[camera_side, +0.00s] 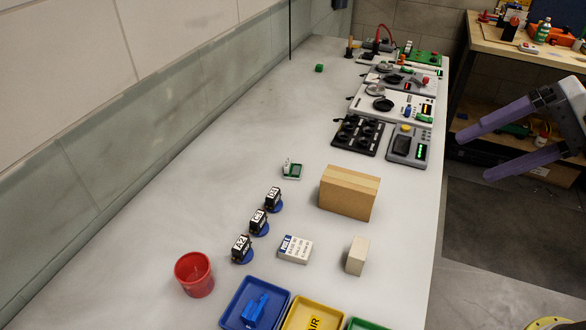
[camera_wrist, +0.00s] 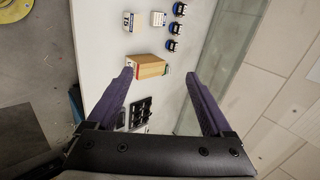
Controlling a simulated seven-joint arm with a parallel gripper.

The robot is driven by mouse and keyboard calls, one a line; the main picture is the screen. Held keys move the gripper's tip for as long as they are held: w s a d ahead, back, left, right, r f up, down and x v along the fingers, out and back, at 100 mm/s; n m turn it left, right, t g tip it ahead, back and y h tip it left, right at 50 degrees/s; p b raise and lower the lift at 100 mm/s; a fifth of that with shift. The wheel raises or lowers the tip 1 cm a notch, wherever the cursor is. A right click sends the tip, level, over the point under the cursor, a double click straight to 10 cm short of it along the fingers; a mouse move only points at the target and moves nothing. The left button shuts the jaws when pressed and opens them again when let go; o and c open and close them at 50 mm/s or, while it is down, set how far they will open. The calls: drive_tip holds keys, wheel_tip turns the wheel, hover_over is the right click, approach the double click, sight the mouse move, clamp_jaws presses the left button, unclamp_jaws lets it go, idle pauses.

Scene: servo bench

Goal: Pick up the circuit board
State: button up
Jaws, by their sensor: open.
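A small green board with a white part standing on it (camera_side: 292,169) lies on the grey bench, left of a brown block; it looks like the circuit board. In the wrist view I cannot make it out clearly. My gripper (camera_side: 471,156) has two purple fingers spread wide with nothing between them. In the side view it hangs to the right of the bench edge, well apart from the board. In the wrist view the fingers (camera_wrist: 159,73) frame the bench from above.
The brown block (camera_side: 348,192) stands between board and gripper. Black labelled servos (camera_side: 258,221), a white box (camera_side: 295,249), a beige block (camera_side: 357,255), a red cup (camera_side: 194,273) and a blue tray (camera_side: 232,318) are nearer.

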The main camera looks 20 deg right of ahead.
drive_tip(key=w+a+f+m+y, duration=0.2)
drive_tip(key=w+m, duration=0.2)
drive_tip(key=w, duration=0.4)
drive_tip(key=w+a+f+m+t+y, duration=0.15)
drive_tip(key=w+m, duration=0.25)
drive_tip(key=w, duration=0.5)
drive_tip(key=w+a+f+m+y, duration=0.15)
drive_tip(key=w+m, duration=0.25)
drive_tip(key=w, duration=0.4)
drive_tip(key=m, duration=0.5)
hover_over(290, 163)
drive_tip(key=s+d, duration=0.6)
drive_tip(key=d, duration=0.4)
drive_tip(key=f, duration=1.7)
drive_tip(key=shift+w+f, duration=0.25)
drive_tip(key=shift+f, duration=0.05)
drive_tip(key=x, duration=0.7)
drive_tip(key=shift+a+f, duration=0.25)
drive_tip(key=shift+a, duration=0.05)
drive_tip(key=shift+s+f+x, duration=0.1)
drive_tip(key=shift+s+x, duration=0.05)
drive_tip(key=shift+x, duration=1.35)
drive_tip(key=shift+s+f+x, duration=0.1)
drive_tip(key=shift+x, duration=1.45)
clamp_jaws()
